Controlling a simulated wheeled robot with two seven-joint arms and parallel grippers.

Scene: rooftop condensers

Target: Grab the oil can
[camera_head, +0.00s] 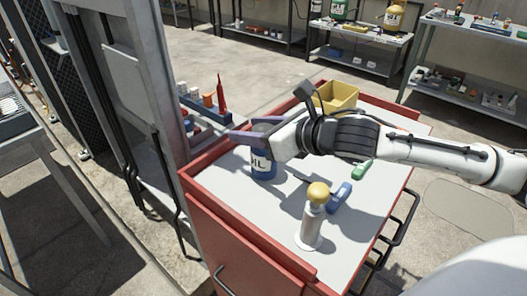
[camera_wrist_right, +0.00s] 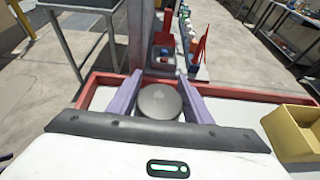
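The oil can (camera_head: 263,168) is blue with a white label and a dark grey top. It stands upright on the grey top of the red tool cart, near the left edge. My right gripper (camera_head: 270,125) has its purple fingers spread at the can's upper part, partly hiding it. In the right wrist view the can's round grey top (camera_wrist_right: 159,102) lies between the two fingers (camera_wrist_right: 159,85). My left gripper is not in view.
On the cart (camera_head: 270,245) stand a grey bottle with a yellow cap (camera_head: 313,215), a blue item (camera_head: 340,196), a green item (camera_head: 361,171) and a yellow bin (camera_head: 338,95). A grey metal post (camera_head: 155,60) rises left of the cart. Shelves stand behind.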

